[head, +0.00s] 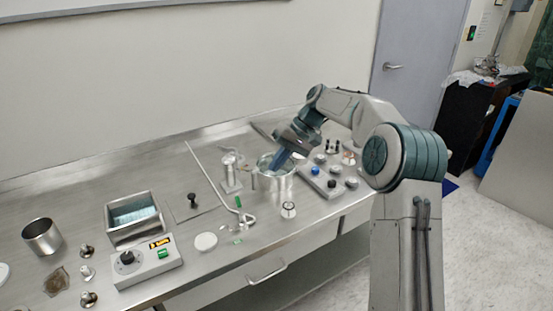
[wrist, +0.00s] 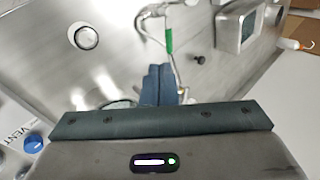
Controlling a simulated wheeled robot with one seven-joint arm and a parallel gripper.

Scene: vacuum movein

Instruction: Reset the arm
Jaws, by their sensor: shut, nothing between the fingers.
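My arm (head: 405,160) reaches from the right over the steel bench. My gripper (head: 279,162) points down at the round glass-and-metal vessel (head: 278,185), with its tip at or above the rim; I cannot tell whether it touches. In the wrist view my gripper (wrist: 158,88) shows its two blue-grey fingers pressed together with nothing between them. Part of the vessel's rim (wrist: 118,104) shows beside the fingers, and the rest is hidden behind the gripper body.
A control panel with knobs (head: 325,178) stands right of the vessel. A thin rod stand (head: 215,180) is to the left. Further left are a rectangular bath (head: 134,218), a control box (head: 146,262) and a steel beaker (head: 42,237). The bench's front edge has a drawer handle (head: 267,273).

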